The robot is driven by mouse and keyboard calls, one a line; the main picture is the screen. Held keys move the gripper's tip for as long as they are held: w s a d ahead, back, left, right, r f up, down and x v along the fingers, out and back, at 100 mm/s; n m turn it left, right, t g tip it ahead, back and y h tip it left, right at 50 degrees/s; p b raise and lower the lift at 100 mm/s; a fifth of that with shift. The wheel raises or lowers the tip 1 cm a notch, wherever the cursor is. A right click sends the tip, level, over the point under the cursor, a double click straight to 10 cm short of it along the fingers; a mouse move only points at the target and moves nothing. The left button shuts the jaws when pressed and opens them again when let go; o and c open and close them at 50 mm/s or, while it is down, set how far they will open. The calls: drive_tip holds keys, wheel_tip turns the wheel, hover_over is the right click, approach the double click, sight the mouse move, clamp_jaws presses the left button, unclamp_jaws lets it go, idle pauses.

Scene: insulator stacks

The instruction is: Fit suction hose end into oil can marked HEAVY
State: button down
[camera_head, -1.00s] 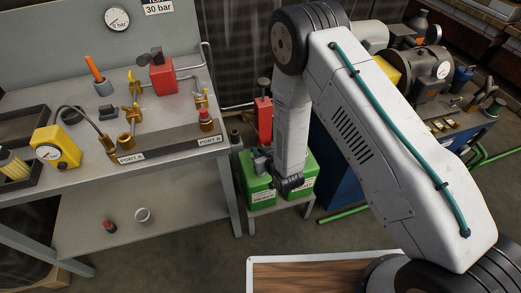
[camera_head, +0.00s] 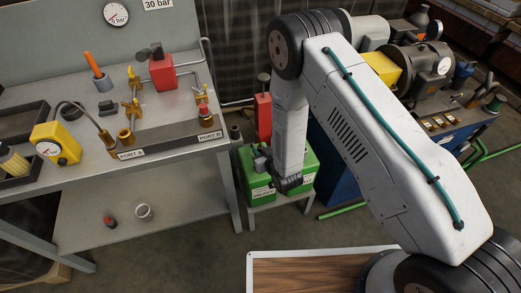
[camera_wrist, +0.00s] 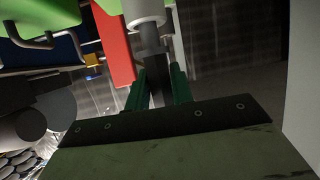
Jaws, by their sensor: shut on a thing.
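Two green oil cans stand side by side on a low grey stool, the left can (camera_head: 257,178) and the right can (camera_head: 308,167).
A tall red pump-like object (camera_head: 263,118) stands just behind the cans. The workbench (camera_head: 75,180) with gauges, valves and fittings is close on the left. A blue cabinet (camera_head: 335,165) with machinery stands to the right. A wooden-topped surface (camera_head: 320,275) lies in front.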

drive_tip(key=shift+f, duration=0.85)
drive_tip(key=c, duration=1.1)
unclamp_jaws()
drive_tip(key=shift+c, duration=0.2)
drive_tip(key=v, duration=0.7)
drive_tip(key=shift+s+d+r, duration=0.15)
drive_tip(key=shift+s+r, duration=0.05)
drive_tip(key=shift+s, duration=0.1)
